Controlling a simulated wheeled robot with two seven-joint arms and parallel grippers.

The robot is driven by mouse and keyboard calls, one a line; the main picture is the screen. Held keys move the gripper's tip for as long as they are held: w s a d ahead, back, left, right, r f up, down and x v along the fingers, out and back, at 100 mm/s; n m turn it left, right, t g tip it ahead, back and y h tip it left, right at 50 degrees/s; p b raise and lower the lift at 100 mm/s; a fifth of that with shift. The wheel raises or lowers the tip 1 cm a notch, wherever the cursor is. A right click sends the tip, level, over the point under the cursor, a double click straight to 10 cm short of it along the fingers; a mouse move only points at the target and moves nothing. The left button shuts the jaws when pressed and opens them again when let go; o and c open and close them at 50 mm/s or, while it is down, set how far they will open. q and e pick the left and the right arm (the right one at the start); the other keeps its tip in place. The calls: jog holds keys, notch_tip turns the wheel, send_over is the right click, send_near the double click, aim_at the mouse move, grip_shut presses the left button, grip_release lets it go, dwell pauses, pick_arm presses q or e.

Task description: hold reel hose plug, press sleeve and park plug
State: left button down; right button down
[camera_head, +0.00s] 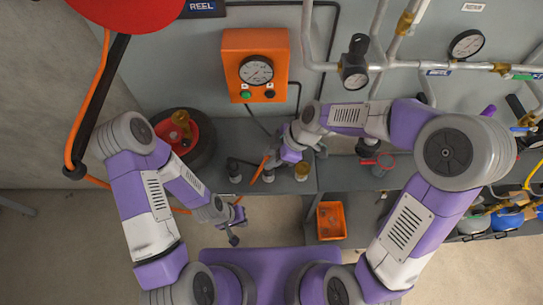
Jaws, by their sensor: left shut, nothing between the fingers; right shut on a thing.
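The orange reel hose (88,110) hangs from the red reel (130,8) at the top left, passes behind my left arm, and its end (259,171) rises to my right gripper. My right gripper (272,160) is shut over the bench at the hose end; the plug itself is mostly hidden by the fingers. My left gripper (236,229) is shut and empty, lower and to the left, in front of the bench edge and apart from the hose end. A sleeve cannot be made out at this size.
Black fittings (233,169) and a brass-topped fitting (302,171) stand on the grey bench (340,178). A black and red round tank part (205,140) is at left. An orange gauge box (255,67) and pipes are on the wall. An orange bin (331,221) sits below.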

dwell(0.3)
jog(key=c, duration=0.9)
grip_release()
jog(key=shift+o, duration=0.2)
jog(key=p+v, duration=0.1)
jog(key=v, duration=0.6)
jog(key=shift+r, duration=0.25)
jog(key=shift+d, duration=0.15)
